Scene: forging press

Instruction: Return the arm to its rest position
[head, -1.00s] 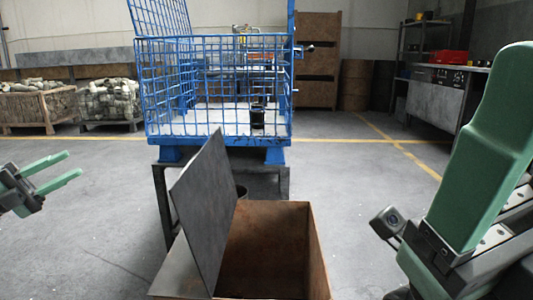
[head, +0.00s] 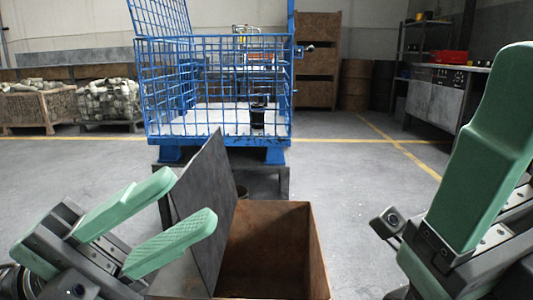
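My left gripper (head: 192,200) is at the lower left in the head view. Its two green fingers are spread apart with nothing between them. They point toward the tilted dark metal plate on the brown box, and the near finger overlaps the plate in the picture; I cannot tell whether they touch. On the right, my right arm shows with a large green finger (head: 485,150) pointing up. Only this one finger of the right gripper is clear, so its opening cannot be judged.
An open rusty brown box (head: 318,255) stands in front, with the tilted dark plate (head: 207,205) at its left. Behind it, a blue wire cage (head: 218,140) on a dark stand holds a black cylindrical part (head: 258,115). Wooden crates (head: 40,108) stand back left. The floor at right is clear.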

